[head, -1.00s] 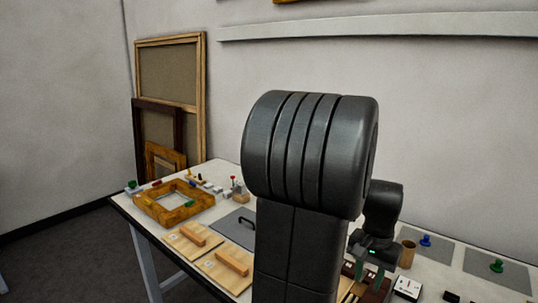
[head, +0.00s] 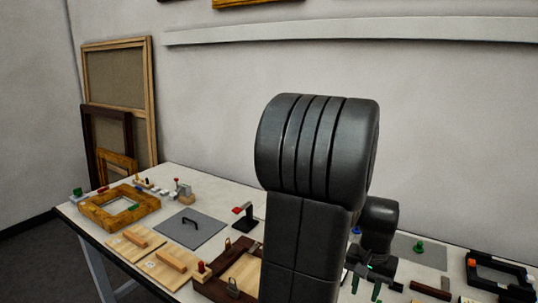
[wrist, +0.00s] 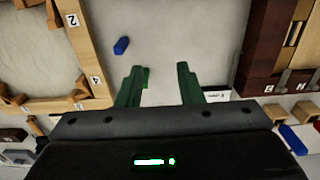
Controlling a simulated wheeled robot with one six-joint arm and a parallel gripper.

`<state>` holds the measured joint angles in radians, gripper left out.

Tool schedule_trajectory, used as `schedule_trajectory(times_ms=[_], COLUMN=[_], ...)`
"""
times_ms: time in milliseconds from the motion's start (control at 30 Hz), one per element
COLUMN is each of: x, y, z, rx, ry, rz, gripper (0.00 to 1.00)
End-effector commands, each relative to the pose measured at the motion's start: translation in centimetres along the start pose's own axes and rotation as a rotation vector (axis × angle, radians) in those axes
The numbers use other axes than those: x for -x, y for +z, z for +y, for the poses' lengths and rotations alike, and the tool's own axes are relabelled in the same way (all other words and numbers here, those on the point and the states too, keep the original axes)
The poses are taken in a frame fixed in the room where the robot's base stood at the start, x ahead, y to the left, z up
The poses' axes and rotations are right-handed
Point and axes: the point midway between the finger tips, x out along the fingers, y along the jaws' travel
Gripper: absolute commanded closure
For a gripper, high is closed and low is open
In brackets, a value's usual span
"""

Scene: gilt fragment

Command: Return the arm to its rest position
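My gripper (head: 366,285) is low at the right of my arm in the head view, over the worktable (head: 188,267). In the wrist view its two green fingers (wrist: 160,82) are spread apart with nothing held between them. My dark arm stands upright in the middle of the head view and hides part of the table. The gripper's exact height above the table is hard to tell.
A gilt frame (head: 97,219), a grey mat with a black handle (head: 190,222) and wooden blocks (head: 171,260) lie left. A dark frame (head: 475,269) lies right. The wrist view shows a blue piece (wrist: 121,46) and a numbered wooden frame (wrist: 88,45).

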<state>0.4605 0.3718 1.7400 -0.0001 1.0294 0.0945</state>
Motion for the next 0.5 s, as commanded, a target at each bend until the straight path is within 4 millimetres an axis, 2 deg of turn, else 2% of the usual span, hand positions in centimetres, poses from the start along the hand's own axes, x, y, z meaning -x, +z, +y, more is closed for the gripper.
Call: schedule_trajectory(times_ms=[33,100,300,500], x=[0.0,-1.9,-5.5,-8.1], y=[0.1,0.1,0.1,0.1], z=[0.0,0.0,0.0,0.0], rx=[0.007,0.006,0.006,0.005], ry=[0.000,0.000,0.001,0.000], rz=[-0.002,-0.008,-0.006,-0.003], gripper=[0.67,0.67,0.67,0.67])
